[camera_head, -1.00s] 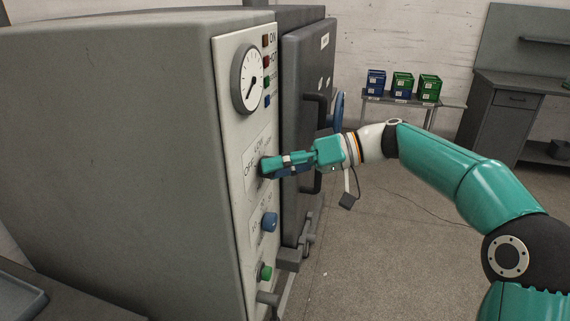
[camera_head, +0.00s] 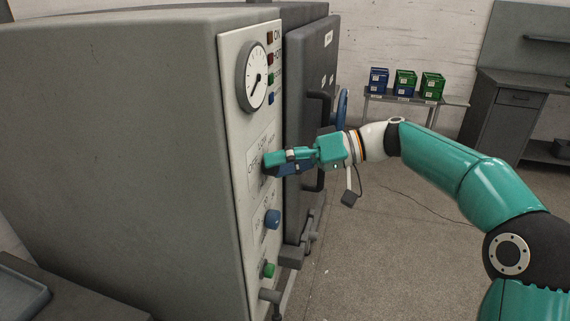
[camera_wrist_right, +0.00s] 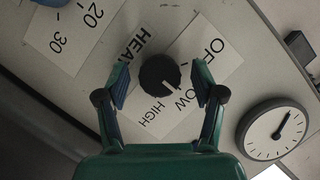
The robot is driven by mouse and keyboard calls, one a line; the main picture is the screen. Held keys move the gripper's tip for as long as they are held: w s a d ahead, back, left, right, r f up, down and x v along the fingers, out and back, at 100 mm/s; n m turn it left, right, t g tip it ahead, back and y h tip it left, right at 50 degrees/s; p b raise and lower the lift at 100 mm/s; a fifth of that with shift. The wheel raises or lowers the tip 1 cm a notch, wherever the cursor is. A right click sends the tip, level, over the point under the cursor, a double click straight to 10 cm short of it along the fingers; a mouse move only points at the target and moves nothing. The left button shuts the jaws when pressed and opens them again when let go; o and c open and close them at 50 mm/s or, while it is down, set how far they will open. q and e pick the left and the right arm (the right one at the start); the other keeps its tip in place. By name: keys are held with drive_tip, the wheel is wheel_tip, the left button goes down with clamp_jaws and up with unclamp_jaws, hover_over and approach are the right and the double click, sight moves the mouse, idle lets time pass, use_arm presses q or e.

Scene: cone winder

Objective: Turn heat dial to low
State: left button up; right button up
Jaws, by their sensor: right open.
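The heat dial (camera_wrist_right: 160,75) is a round black knob with a white pointer mark, on a white label printed HEAT, OFF, LOW and HIGH. In the right wrist view its mark points down-right, roughly toward the word LOW. My right gripper (camera_wrist_right: 160,82) is open, with one finger on each side of the dial and a visible gap at both sides. In the head view my right gripper (camera_head: 276,161) is close against the machine's front panel (camera_head: 240,90) and hides the dial. My left gripper is not in view.
A white gauge (camera_head: 256,78) sits above, a blue knob (camera_head: 272,219) and a green button (camera_head: 268,270) below. A dark door with a handle (camera_head: 318,110) stands right of the panel. Small crates (camera_head: 405,84) stand on a far table.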

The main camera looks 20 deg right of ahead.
drive_tip(key=v, duration=1.2)
